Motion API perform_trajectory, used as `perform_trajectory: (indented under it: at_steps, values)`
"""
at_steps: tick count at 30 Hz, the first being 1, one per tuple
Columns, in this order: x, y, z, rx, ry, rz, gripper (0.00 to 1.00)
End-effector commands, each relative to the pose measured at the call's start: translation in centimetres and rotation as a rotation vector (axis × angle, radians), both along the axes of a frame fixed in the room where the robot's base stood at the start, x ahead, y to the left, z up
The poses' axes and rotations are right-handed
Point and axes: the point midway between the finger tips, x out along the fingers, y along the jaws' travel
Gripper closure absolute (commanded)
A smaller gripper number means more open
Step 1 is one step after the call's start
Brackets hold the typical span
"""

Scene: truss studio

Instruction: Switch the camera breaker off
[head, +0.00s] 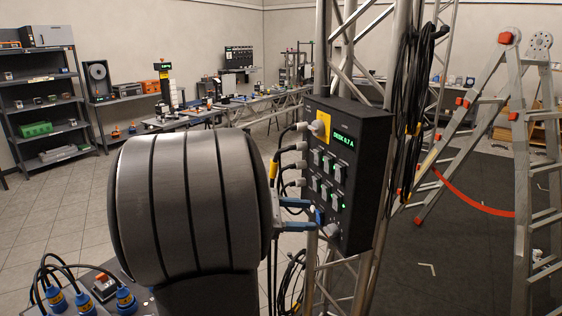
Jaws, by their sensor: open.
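A dark breaker box (372,140) is mounted upright on a metal truss. Its front has two rows of small grey switches (327,178) with green lights beside some of them. The labels are too small to read, so I cannot tell which switch is the camera breaker. My gripper (311,214) is at the lower left of the panel, its two fingers apart, one above the other, with nothing visibly held. I cannot tell whether the fingers touch the panel.
A green display (344,146) and a grey knob on a yellow plate (323,124) sit above the switches. Plugged cables (291,165) crowd the box's left side. Black cable coils (413,95) hang right of it. A ladder (520,150) stands at the right.

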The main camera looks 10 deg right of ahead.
Motion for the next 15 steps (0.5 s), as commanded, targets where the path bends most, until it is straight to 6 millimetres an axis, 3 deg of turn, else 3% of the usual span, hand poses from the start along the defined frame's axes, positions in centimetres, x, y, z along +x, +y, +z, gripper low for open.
perform_trajectory:
  at_steps: [1, 7, 15]
  values:
    - [0.1, 0.1, 0.0, -0.005, -0.014, 0.000, 0.61]
    - [1.2, 0.6, 0.6, -0.057, -0.205, 0.001, 1.00]
    - [3.5, 1.9, 1.8, -0.142, -0.633, 0.030, 1.00]
